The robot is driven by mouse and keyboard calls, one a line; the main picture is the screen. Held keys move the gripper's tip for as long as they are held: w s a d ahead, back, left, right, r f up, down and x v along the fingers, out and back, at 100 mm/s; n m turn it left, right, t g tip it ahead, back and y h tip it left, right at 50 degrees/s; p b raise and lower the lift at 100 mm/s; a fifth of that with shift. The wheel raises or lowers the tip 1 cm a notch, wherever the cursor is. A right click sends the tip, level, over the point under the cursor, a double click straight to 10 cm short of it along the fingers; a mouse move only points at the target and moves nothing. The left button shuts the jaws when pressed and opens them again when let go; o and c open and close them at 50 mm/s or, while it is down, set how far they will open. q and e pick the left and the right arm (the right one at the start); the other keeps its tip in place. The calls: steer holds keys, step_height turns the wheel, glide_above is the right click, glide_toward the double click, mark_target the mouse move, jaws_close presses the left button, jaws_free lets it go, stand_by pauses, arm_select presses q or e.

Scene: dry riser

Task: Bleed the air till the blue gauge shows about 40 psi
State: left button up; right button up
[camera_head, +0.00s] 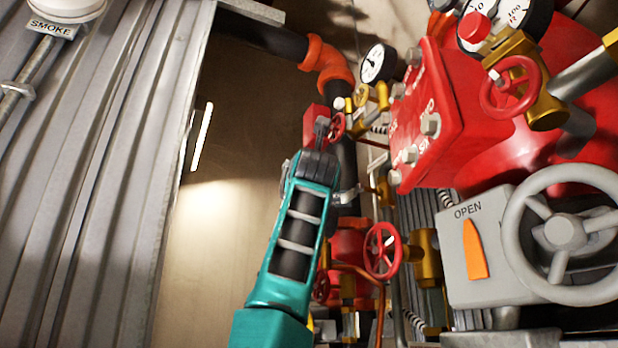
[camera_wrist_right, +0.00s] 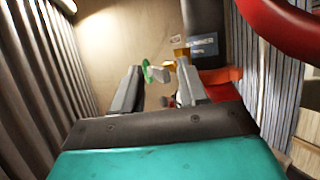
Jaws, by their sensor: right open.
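My right gripper (camera_head: 322,130) is at the end of the teal arm in the middle of the head view, near the dark vertical pipe. In the right wrist view its two fingers (camera_wrist_right: 157,85) are apart. A small green handwheel (camera_wrist_right: 147,71) on a pale stem shows between and beyond the fingertips; contact cannot be told. In the head view the arm and gripper hide this wheel. A white-faced gauge (camera_head: 377,64) stands up and right of the gripper, and a larger gauge (camera_head: 505,20) is cut by the top edge. I cannot make out a blue gauge. My left gripper is not in view.
A red handwheel (camera_head: 336,127) is close right of the gripper. A red box (camera_head: 435,115), a grey wheel (camera_head: 566,235) with an OPEN indicator and another red handwheel (camera_head: 382,250) crowd the right. Corrugated metal (camera_head: 95,170) stands left; bare wall (camera_head: 220,230) lies between.

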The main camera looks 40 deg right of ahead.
jaws_close()
steer(key=shift+w+f+m+t+h+b, duration=0.1)
steer(key=shift+f+m+t+h+b, duration=0.55)
steer(key=shift+m+h+b, duration=0.6)
steer(key=shift+n, duration=0.25)
jaws_free()
